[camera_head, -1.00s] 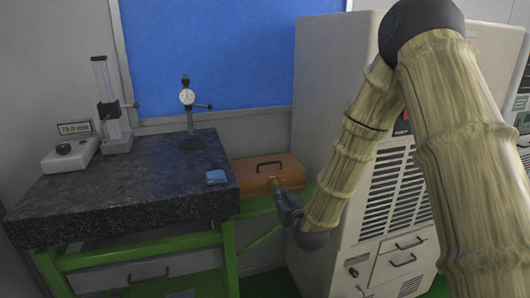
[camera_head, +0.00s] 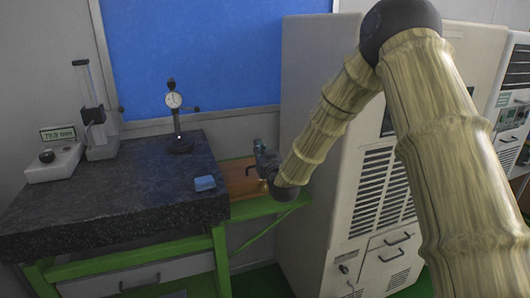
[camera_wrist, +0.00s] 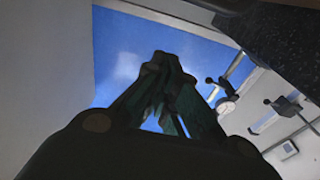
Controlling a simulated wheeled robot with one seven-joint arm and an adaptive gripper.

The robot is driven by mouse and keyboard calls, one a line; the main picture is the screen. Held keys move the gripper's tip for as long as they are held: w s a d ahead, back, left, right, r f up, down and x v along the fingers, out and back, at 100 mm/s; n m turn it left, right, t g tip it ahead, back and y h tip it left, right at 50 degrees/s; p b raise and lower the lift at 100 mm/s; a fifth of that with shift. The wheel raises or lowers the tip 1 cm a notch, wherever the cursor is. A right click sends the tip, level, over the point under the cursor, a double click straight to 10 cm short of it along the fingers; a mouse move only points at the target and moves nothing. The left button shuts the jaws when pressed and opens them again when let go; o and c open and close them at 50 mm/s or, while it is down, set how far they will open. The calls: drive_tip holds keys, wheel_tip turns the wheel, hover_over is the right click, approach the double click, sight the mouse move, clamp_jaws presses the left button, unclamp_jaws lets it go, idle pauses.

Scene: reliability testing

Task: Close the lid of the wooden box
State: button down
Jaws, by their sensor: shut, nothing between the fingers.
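The wooden box (camera_head: 237,184) is orange-brown and sits on the green frame, just right of the dark stone table. A dark handle (camera_head: 249,170) shows on it. My arm and gripper cover the box's right part, and I cannot tell how far its lid stands open. My gripper (camera_head: 259,145) is shut and empty at the box's back right, pointing up; contact with the box cannot be made out. In the wrist view my gripper's fingers (camera_wrist: 160,62) come together against the blue panel, and the box does not show there.
The stone table (camera_head: 110,195) carries a dial gauge on a stand (camera_head: 175,118), a height gauge (camera_head: 95,120), a display unit (camera_head: 55,160) and a small blue block (camera_head: 204,183). A tall beige cabinet (camera_head: 305,90) stands close right of the box. A blue panel (camera_head: 200,55) is behind.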

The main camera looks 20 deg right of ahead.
drive_tip(key=shift+s+f+p, duration=0.2)
drive_tip(key=shift+f+p, duration=0.45)
drive_tip(key=shift+f, duration=1.25)
drive_tip(key=shift+s+f+b, duration=0.25)
drive_tip(key=shift+f+b, duration=0.25)
drive_tip(key=shift+b, duration=0.05)
drive_tip(key=shift+s+f+b, duration=0.2)
drive_tip(key=shift+f+b, duration=0.3)
drive_tip(key=shift+s+f, duration=0.15)
drive_tip(key=shift+s, duration=0.1)
drive_tip(key=shift+f, duration=0.1)
drive_tip(key=r, duration=0.2)
drive_tip(key=w+r+p, duration=0.1)
drive_tip(key=r, duration=0.2)
drive_tip(key=s+f+b, duration=0.1)
drive_tip(key=s+b, duration=0.2)
drive_tip(key=s, duration=0.6)
drive_tip(key=shift+s+d+f, duration=0.15)
drive_tip(key=shift+s+d, duration=0.05)
drive_tip(key=shift+s, duration=0.2)
